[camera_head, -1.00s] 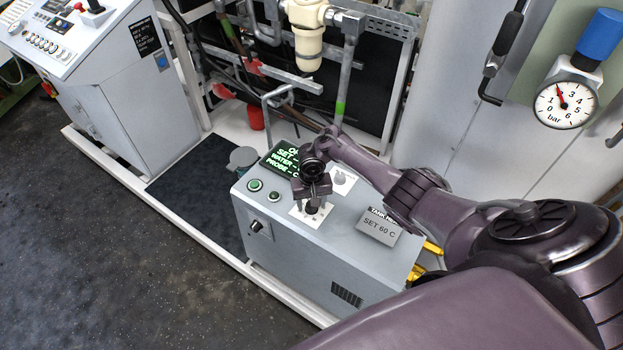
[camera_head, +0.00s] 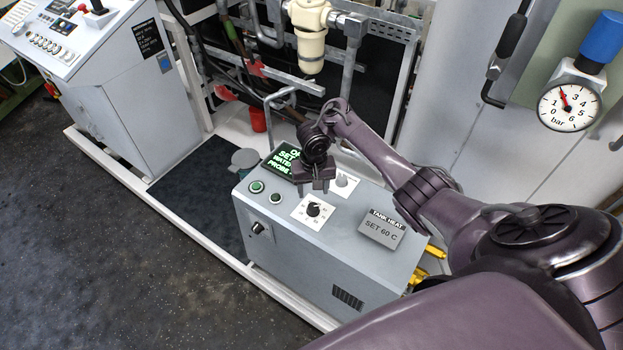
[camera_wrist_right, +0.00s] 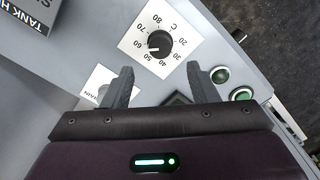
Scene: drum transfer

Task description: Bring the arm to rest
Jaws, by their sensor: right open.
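My right gripper (camera_head: 314,186) is open and empty above the top of the grey tank heat box (camera_head: 290,245). Its two fingers also show apart in the right wrist view (camera_wrist_right: 158,82). A black dial knob (camera_head: 314,209) on a white scale plate sits on the box top, clear of the fingers. In the right wrist view the knob (camera_wrist_right: 160,43) stands beyond the fingertips, its white mark near 50 to 60. My left gripper is not in view.
A sign reading SET 60 C (camera_head: 381,229) stands on the box. Two green buttons (camera_head: 257,187) and a partly hidden green-text display (camera_head: 283,159) are on its top. A control console (camera_head: 130,95) stands left, pipes behind. A pressure gauge (camera_head: 570,106) hangs right. Dark floor is clear at lower left.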

